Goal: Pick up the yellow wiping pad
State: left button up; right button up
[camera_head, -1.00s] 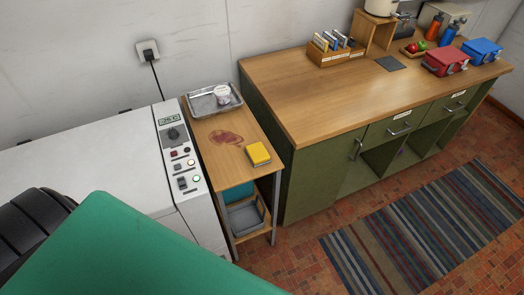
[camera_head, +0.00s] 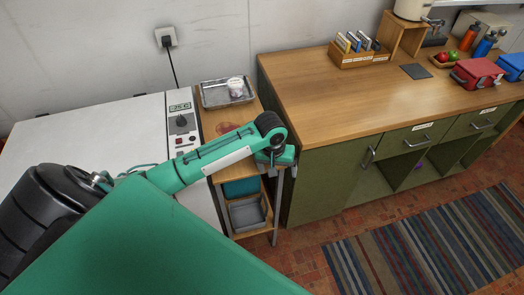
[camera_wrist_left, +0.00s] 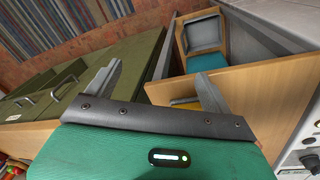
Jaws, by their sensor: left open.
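The yellow wiping pad (camera_wrist_left: 183,101) shows only as a thin yellow strip in the left wrist view, mostly hidden behind my gripper's dark front edge. In the head view my left arm hides it. My left gripper (camera_wrist_left: 160,70) is open, its two grey fingers spread wide with nothing between them. The pad's visible strip lies close to the right-hand finger; I cannot tell the height gap. In the head view the left gripper (camera_head: 276,157) is over the front end of the narrow wooden table (camera_head: 213,112). My right gripper is not in view.
A metal tray (camera_head: 214,94) with a white container (camera_head: 235,86) stands at the table's back. A white appliance (camera_head: 95,130) is on the left and a green cabinet (camera_head: 322,185) on the right. A grey bin (camera_head: 247,214) sits on the lower shelf.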

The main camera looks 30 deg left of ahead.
pick_arm(q)
jog(key=w+a+r+n+g+y, duration=0.1)
jog(key=w+a+r+n, duration=0.45)
jog(key=a+r, duration=0.55)
jog(key=f, duration=0.2)
jog(key=f+p, duration=0.1)
jog(key=f, duration=0.3)
jog(key=shift+w+d+f, duration=0.1)
jog(key=shift+w+f, duration=0.1)
jog(key=shift+w, duration=0.15)
jog(key=f, duration=0.1)
jog(key=f+p, duration=0.1)
jog(key=f, duration=0.1)
jog(key=f+p, duration=0.1)
jog(key=shift+d+f, duration=0.3)
jog(key=shift+d, duration=0.1)
jog(key=shift+f+p, duration=0.3)
jog(key=shift+f, duration=0.3)
jog(key=c, duration=1)
jog(key=shift+c, duration=0.4)
jog(key=shift+r, duration=0.15)
